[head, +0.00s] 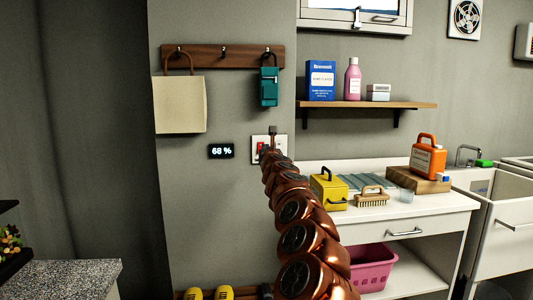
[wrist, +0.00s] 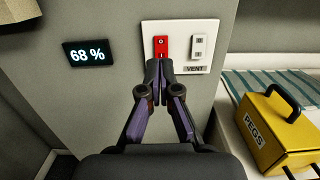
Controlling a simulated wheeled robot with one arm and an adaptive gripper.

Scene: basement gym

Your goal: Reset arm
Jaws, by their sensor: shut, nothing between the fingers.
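My gripper (wrist: 159,68) is shut and empty in the wrist view. Its fingertips are just in front of the lower part of a red switch (wrist: 161,46) on a white wall plate (wrist: 205,27); I cannot tell whether they touch it. A second, pale switch and a label reading "VENT" are to its right. In the head view my copper-coloured arm reaches forward to the same wall plate (head: 282,143), and the gripper is mostly hidden behind the arm. The red switch (head: 262,147) shows just left of the arm's end.
A display (head: 221,151) reads 68 %. A yellow pegs box (head: 329,190), a brush (head: 372,196) and an orange jug (head: 427,157) stand on the counter to the right. Above are a shelf (head: 400,104) and a hook rail (head: 205,56). A pink basket (head: 372,268) sits below.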

